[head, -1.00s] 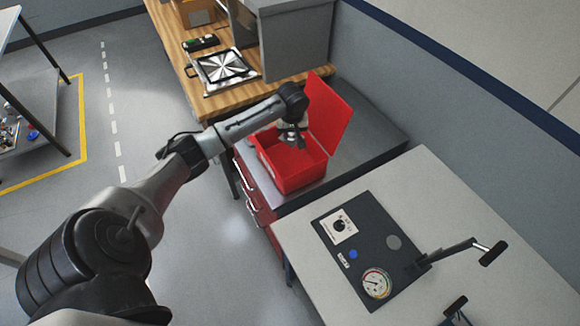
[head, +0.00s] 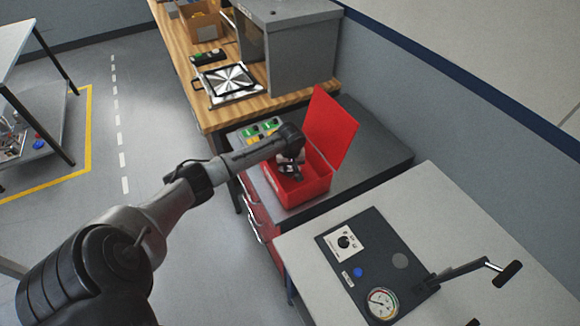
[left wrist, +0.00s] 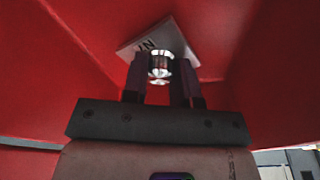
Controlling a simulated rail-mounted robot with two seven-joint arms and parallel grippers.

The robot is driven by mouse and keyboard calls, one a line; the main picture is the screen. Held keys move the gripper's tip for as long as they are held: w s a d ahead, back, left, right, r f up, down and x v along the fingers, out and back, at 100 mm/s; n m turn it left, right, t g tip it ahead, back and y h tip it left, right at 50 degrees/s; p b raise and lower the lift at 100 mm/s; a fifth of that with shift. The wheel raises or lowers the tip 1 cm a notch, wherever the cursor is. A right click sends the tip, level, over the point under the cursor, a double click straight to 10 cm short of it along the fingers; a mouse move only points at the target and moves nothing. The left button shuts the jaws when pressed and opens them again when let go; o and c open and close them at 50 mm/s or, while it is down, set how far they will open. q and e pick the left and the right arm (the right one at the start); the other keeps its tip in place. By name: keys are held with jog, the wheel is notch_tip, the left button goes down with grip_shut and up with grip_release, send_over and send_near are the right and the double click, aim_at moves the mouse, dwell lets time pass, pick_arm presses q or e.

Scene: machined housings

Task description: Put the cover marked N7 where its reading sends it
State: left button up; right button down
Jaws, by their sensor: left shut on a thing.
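My left gripper (head: 290,172) is inside the open red box (head: 310,188), which has its lid (head: 330,128) raised. In the left wrist view the gripper (left wrist: 160,70) is shut on the shiny metal knob of a cover (left wrist: 158,38). The cover is a pale plate with dark lettering, of which an N shows; the rest is hidden. Red walls surround it. I cannot tell whether the cover touches the box floor. My right gripper is not seen.
A grey table (head: 440,215) at right bears a dark panel (head: 375,262) with a dial gauge (head: 382,303), a blue button and a lever. A wooden bench (head: 215,118) behind holds a patterned silver plate (head: 228,80) and a grey cabinet (head: 300,50). Green and yellow items (head: 262,129) lie beside the box.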

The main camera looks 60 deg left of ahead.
aim_at(291, 173)
pick_arm(q)
jog(key=shift+f, duration=0.25)
jog(key=shift+f, duration=0.1)
jog(key=o, duration=1)
jog(key=shift+c, duration=0.2)
notch_tip(291, 173, up, 12)
jog(key=d+p, duration=0.1)
jog(key=p, duration=0.1)
jog(key=shift+s+d, duration=0.3)
jog(key=shift+s, duration=0.05)
